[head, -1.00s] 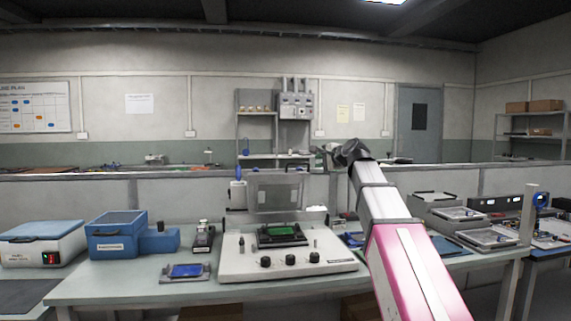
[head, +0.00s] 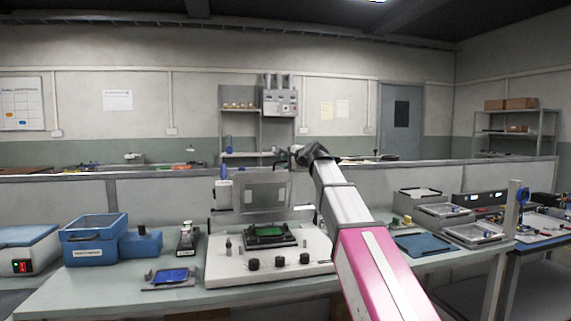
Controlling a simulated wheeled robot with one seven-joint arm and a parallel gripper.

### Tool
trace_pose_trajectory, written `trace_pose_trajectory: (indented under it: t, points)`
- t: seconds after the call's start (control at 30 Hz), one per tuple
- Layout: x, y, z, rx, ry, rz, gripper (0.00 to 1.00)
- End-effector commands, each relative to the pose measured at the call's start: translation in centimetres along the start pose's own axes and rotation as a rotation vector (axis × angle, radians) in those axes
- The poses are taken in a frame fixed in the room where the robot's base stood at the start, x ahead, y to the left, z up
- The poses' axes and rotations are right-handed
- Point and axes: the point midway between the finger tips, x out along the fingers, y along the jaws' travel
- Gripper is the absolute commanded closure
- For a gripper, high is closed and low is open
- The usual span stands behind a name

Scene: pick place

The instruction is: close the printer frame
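The printer (head: 225,268) is a white flat unit on the bench, with dark knobs along its front. A green board (head: 268,232) lies in a black holder on its top. The printer frame (head: 262,194) is a translucent panel raised upright behind the board, so it stands open. A blue-topped handle (head: 224,180) stands at its left side. My gripper (head: 290,152) is at the end of my arm, above the top right of the frame. It is small and partly hidden by my wrist, and its fingers cannot be made out clearly.
A blue board on a small tray (head: 170,279) and a dark device (head: 187,238) sit left of the printer. A blue bin (head: 92,240) is farther left. Grey trays (head: 445,210) and a blue mat (head: 422,245) are on the right. A low partition (head: 400,182) runs behind the bench.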

Motion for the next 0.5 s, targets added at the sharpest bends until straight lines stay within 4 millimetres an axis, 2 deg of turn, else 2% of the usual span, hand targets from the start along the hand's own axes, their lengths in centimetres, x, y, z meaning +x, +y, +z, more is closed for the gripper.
trace_pose_trajectory:
  t: [0.13, 0.43, 0.5]
  points:
    - [0.89, -0.04, -0.04, 0.000, 0.001, -0.001, 0.78]
    - [1.00, 0.01, -0.02, 0.000, 0.001, -0.001, 0.78]
    - [1.00, 0.01, -0.02, 0.000, 0.001, -0.001, 1.00]
